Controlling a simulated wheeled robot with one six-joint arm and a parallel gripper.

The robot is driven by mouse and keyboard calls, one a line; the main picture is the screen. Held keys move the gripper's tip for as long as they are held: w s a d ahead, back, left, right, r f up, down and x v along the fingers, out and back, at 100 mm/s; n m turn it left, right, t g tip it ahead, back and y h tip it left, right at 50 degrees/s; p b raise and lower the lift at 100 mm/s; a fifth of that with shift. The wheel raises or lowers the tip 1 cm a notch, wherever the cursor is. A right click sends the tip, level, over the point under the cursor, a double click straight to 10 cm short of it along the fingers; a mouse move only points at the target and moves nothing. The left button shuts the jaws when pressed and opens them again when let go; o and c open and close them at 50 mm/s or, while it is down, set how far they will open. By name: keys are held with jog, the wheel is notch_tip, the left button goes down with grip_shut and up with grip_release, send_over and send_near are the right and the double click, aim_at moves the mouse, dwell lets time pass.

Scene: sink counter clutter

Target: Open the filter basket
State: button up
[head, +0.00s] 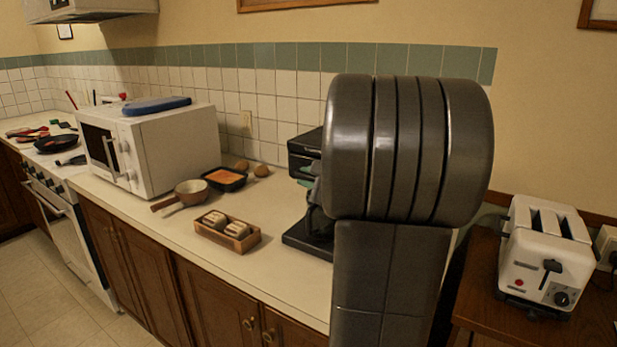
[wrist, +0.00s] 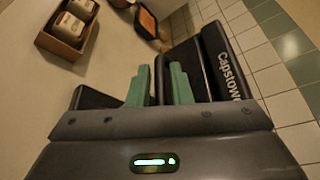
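A black coffee machine (head: 302,155) stands on the counter against the tiled wall, mostly hidden behind my arm in the head view. In the wrist view its dark body (wrist: 222,62), with light lettering, is close by at the right. My gripper (wrist: 160,80) has two green fingers standing apart in front of the machine. A dark part of the machine shows in the gap between them, and I cannot tell whether they touch it. In the head view my gripper (head: 307,172) is a small green patch at the machine's front. I cannot make out the filter basket separately.
A wooden box with bread-like items (head: 227,231), a pan (head: 190,192) and a dark dish with orange contents (head: 224,178) are left of the machine. A white microwave (head: 165,145) stands further left. A white toaster (head: 545,255) sits on a side table at the right.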

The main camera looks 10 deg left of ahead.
grip_shut()
jog(key=s+a+b, duration=0.2)
jog(key=s+a, duration=0.1)
jog(key=s, duration=0.7)
jog(key=shift+s+a, duration=0.25)
jog(key=shift+a, duration=0.15)
grip_release()
jog(key=shift+d, duration=0.15)
jog(key=v, duration=1.3)
jog(key=shift+s+d+b, duration=0.2)
jog(key=shift+s+b, duration=0.05)
jog(key=shift+b, duration=0.05)
jog(key=shift+w+a+r, duration=0.1)
